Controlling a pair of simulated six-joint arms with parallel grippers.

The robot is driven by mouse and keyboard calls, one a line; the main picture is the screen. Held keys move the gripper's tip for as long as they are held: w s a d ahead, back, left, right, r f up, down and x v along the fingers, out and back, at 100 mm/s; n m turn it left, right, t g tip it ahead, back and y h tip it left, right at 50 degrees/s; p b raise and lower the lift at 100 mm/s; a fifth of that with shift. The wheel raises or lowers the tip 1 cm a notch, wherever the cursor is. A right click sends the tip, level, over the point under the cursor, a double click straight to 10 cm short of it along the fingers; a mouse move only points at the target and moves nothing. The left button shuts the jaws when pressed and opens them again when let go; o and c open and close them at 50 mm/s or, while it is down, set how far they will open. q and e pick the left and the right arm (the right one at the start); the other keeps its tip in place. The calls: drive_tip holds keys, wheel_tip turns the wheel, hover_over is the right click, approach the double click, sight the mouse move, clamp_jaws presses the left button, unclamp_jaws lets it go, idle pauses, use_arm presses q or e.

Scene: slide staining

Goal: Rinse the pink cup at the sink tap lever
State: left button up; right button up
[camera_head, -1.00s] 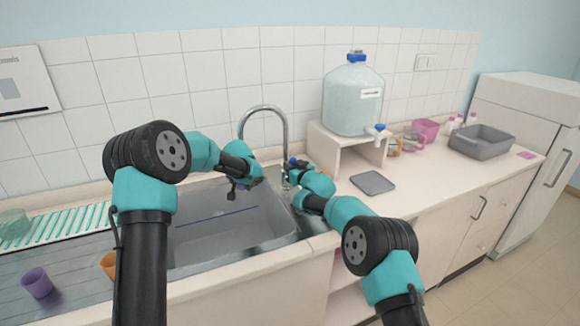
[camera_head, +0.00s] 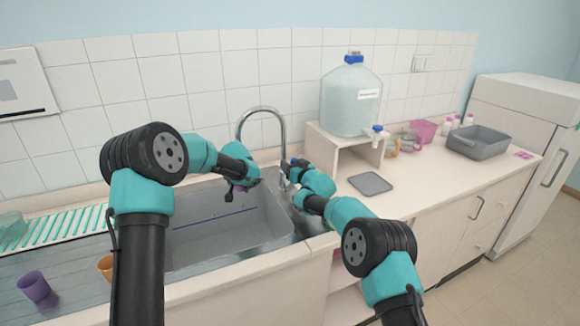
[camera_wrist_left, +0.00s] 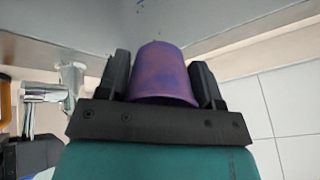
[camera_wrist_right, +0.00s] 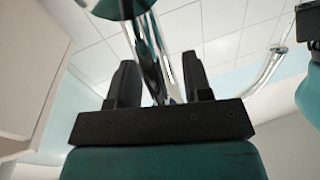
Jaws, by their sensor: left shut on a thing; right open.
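My left gripper (camera_wrist_left: 164,85) is shut on a purple-looking cup with reddish patches (camera_wrist_left: 165,72); no clearly pink cup shows in my grippers. The cup's wide end faces my palm. In the head view, this gripper (camera_head: 238,186) is over the sink, left of the tap, and mostly hides the cup. The chrome tap (camera_head: 283,135) arches at the sink's back edge. My right gripper (camera_wrist_right: 158,85) is open at the tap's base, with a chrome part (camera_wrist_right: 152,55) between or just beyond its fingers. I cannot tell whether they touch it, or which part is the lever.
The grey sink basin (camera_head: 215,240) lies below my left gripper. A purple cup (camera_head: 33,287) and an orange cup (camera_head: 105,266) stand at the left. A water jug (camera_head: 351,98) stands on a shelf (camera_head: 327,150) right of the tap. A grey mat (camera_head: 370,183) lies on the counter.

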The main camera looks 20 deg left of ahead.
drive_tip(key=shift+d+f, duration=0.1)
drive_tip(key=shift+f, duration=0.05)
drive_tip(key=shift+s+d, duration=0.1)
drive_tip(key=v, duration=1.1)
drive_tip(key=shift+s+d, duration=0.25)
drive_tip(key=shift+c, duration=0.3)
idle(0.5)
drive_tip(key=shift+v, duration=0.85)
drive_tip(key=shift+s+a, duration=0.1)
drive_tip(key=shift+x, duration=5.95)
